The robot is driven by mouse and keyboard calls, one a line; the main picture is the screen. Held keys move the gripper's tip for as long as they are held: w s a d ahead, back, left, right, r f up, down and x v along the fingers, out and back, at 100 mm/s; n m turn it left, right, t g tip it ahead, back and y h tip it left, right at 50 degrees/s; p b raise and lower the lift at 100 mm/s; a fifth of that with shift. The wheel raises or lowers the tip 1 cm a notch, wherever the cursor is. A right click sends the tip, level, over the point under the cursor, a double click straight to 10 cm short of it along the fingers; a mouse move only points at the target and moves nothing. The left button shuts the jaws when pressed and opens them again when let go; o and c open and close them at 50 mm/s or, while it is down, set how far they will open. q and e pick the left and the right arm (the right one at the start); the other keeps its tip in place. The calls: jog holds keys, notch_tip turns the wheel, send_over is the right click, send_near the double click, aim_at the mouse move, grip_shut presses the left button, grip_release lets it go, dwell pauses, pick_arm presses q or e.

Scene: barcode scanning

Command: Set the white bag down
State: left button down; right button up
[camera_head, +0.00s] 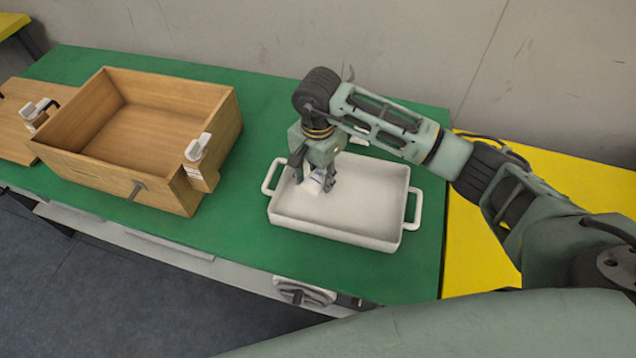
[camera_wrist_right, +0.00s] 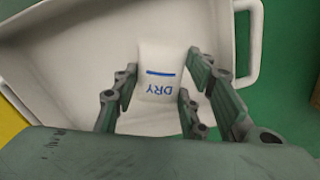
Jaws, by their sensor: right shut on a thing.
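The white bag (camera_wrist_right: 161,70), with a blue line and the letters "DRY", is between the fingers of my right gripper (camera_wrist_right: 158,92) in the right wrist view. In the head view the bag (camera_head: 313,187) shows low in the left part of the white tray (camera_head: 375,232), under my right gripper (camera_head: 316,178). My right gripper is shut on the bag. I cannot tell whether the bag touches the tray floor. My left gripper is not in view.
An empty wooden box (camera_head: 75,165) stands left on the green table (camera_head: 270,115). White scanner-like devices sit at its front right corner (camera_head: 197,148) and on a wooden board (camera_head: 14,140) at the left. The tray's right part is clear.

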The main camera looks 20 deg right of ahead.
aim_at(318, 176)
notch_tip(318, 176, down, 4)
jog(key=shift+r+p, duration=0.1)
jog(key=shift+p, duration=0.25)
jog(key=shift+f, duration=0.3)
jog(key=o, duration=1.1)
jog(key=shift+r, duration=0.1)
jog(key=shift+r, duration=0.1)
jog(key=shift+r, duration=0.25)
notch_tip(318, 176, up, 12)
jog(key=shift+f+b, duration=0.2)
jog(key=shift+b, duration=0.6)
